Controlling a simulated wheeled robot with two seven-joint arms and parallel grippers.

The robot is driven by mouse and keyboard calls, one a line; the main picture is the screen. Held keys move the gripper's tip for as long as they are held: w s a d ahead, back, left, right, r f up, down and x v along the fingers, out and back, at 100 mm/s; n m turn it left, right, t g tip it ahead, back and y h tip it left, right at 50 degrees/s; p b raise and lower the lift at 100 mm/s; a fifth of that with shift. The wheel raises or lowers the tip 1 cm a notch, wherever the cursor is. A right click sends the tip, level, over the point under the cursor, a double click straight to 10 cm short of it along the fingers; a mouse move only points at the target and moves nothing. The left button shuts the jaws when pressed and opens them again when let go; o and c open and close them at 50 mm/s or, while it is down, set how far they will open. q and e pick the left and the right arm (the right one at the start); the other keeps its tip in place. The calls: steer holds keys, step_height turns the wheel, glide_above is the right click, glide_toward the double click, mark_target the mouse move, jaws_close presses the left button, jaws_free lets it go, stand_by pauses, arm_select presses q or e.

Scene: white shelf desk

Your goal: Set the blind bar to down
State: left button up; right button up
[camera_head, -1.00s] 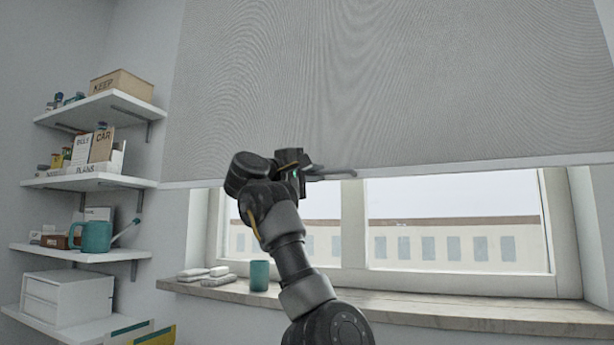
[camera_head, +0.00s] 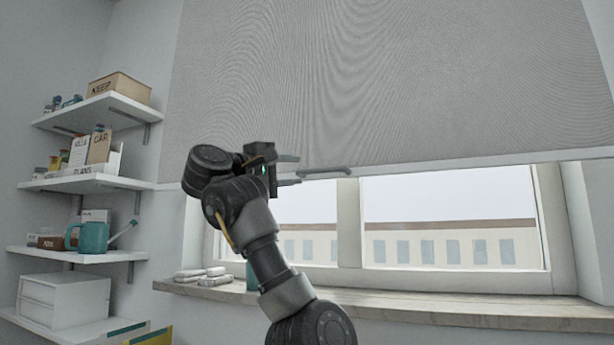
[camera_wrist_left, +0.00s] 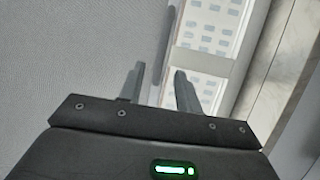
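The grey roller blind (camera_head: 390,80) hangs over the upper part of the window, with a pale blind bar (camera_head: 440,166) along its lower edge. A small grey handle (camera_head: 325,171) sits on the bar. In the left wrist view the gripper (camera_wrist_left: 158,88) is open, with the blind (camera_wrist_left: 70,50) at the left and the window beyond the fingertips. My right gripper is in neither view.
A wooden sill (camera_head: 400,302) runs below the window, with pale stones (camera_head: 205,275) and a teal cup (camera_head: 251,277) partly behind my arm. White wall shelves (camera_head: 85,183) with boxes and a watering can (camera_head: 92,237) stand at the left.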

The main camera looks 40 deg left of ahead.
arm_select(q)
steer(key=s, duration=0.3)
steer(key=shift+d+f, duration=0.1)
steer(key=shift+f, duration=0.1)
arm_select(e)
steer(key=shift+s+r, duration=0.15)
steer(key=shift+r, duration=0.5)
arm_select(q)
steer(key=shift+w, duration=0.1)
